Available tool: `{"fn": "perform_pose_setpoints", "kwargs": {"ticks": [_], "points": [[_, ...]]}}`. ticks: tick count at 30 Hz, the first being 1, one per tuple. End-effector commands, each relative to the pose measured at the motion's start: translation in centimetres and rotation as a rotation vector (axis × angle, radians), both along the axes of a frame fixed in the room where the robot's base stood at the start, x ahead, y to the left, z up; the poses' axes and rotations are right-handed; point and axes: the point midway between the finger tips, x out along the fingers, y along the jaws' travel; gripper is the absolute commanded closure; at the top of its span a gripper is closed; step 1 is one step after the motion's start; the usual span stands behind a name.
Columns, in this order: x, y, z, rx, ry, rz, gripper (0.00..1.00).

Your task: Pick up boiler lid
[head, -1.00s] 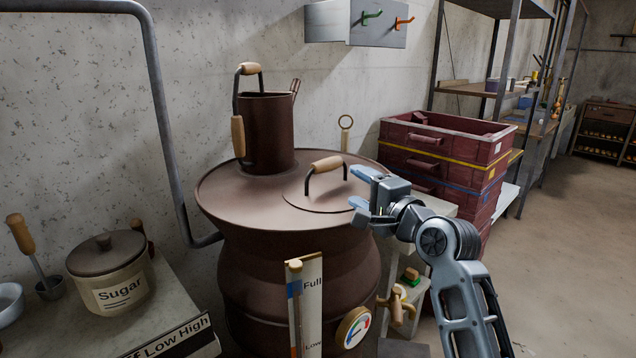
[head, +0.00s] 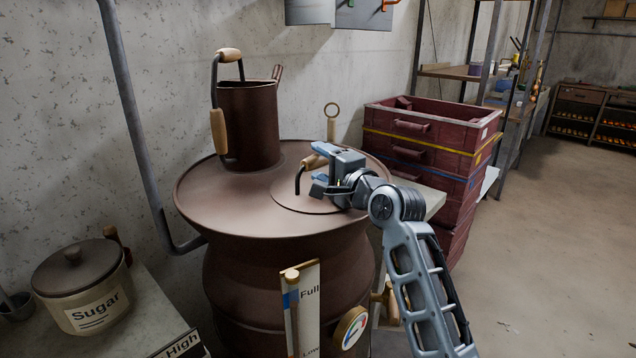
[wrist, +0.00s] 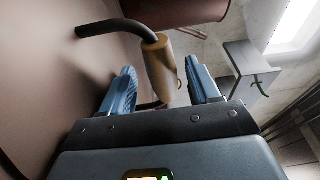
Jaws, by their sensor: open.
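The boiler lid (head: 290,197) is a flat brown disc on top of the brown boiler (head: 215,202). Its arched dark handle has a wooden grip (head: 313,162). In the head view my gripper (head: 320,167) is over the lid at the handle, hiding part of both. In the wrist view the wooden grip (wrist: 160,66) lies between the two blue fingertips of my gripper (wrist: 160,84), with gaps on both sides. My gripper is open and holds nothing.
A brown jug (head: 250,120) with wooden handles stands on the boiler behind the lid, left of my gripper. A ringed wooden piece (head: 332,120) rises behind the lid. Red stacked boxes (head: 425,150) stand to the right. A sugar pot (head: 85,285) is at lower left.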

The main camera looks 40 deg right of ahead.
Motion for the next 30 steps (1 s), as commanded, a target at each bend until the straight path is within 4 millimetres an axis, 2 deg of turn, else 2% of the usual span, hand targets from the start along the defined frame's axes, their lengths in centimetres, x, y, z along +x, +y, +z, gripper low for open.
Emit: {"fn": "perform_pose_setpoints", "kwargs": {"ticks": [1, 6, 15, 30], "points": [[0.8, -0.2, 0.6, -0.001, -0.001, 0.0, 0.39], [2.8, -0.6, 0.4, 0.0, 0.001, 0.0, 0.39], [3.2, -0.7, 0.3, 0.0, 0.0, -0.001, 0.39], [3.2, -0.6, 0.3, 0.0, 0.001, -0.001, 0.86]]}}
